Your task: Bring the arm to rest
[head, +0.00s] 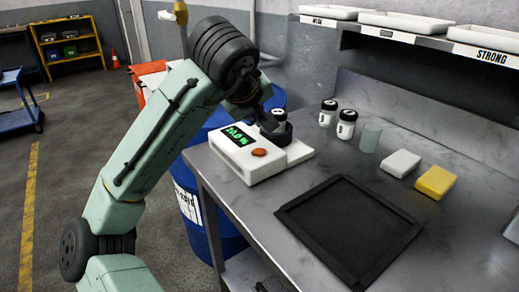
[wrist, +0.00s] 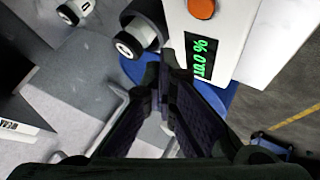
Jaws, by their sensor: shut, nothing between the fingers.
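My gripper (head: 264,116) is at the end of my raised arm, just above the white meter (head: 240,155) on the bench. In the wrist view my gripper (wrist: 166,75) has its dark fingers together at the tips, with nothing between them. The meter shows a lit green display (head: 238,134) and an orange button (head: 258,152). A dark, round piece with a pale top (head: 279,115) is at the meter's far end, close to my fingers and partly hidden. In the wrist view it appears beside the fingertips (wrist: 128,45); I cannot tell whether they touch.
An empty black tray (head: 288,212) lies on the bench. Two jars (head: 346,124), a clear cup (head: 370,138), a white block (head: 400,163) and a yellow block (head: 435,181) stand behind it. A shelf with trays (head: 405,22) overhangs the right. A blue drum (head: 217,225) stands left of the bench.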

